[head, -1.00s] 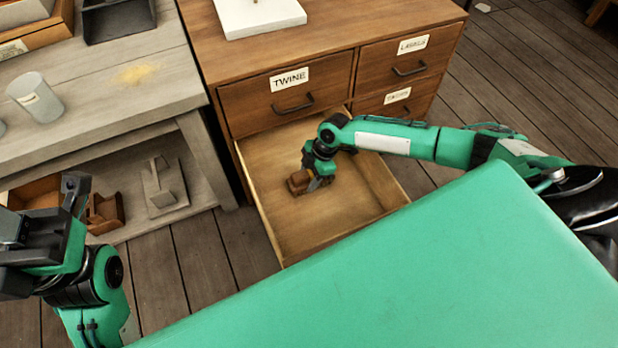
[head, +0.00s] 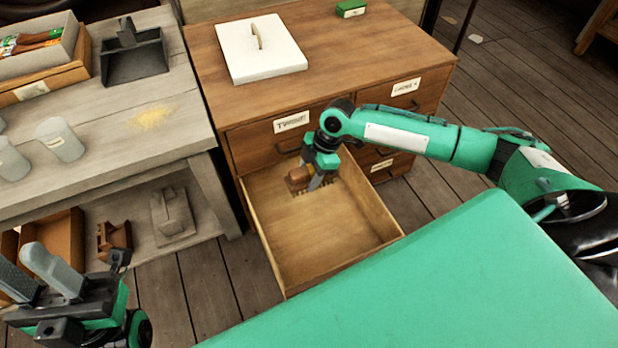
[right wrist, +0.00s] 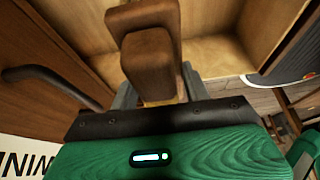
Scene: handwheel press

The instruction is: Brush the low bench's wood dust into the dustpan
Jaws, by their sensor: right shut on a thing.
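The wood dust (head: 152,118) is a pale yellow patch on the grey bench (head: 110,98). The black dustpan (head: 135,66) sits on the bench top behind the dust. My right gripper (head: 318,172) is inside the open drawer, shut on a brown wooden brush (head: 298,178) with dark bristles low down. The right wrist view shows the brush's brown block (right wrist: 150,55) between the fingers, close up. My left gripper (head: 65,290) is at the lower left, away from the dust; its finger opening is unclear.
The drawer (head: 330,235) stands pulled out of the wooden cabinet (head: 300,85). A white slab with a handle (head: 262,60) lies on the cabinet. Grey cups (head: 60,140) and a box of coloured items (head: 35,60) stand on the bench. The bench's lower shelf holds other tools.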

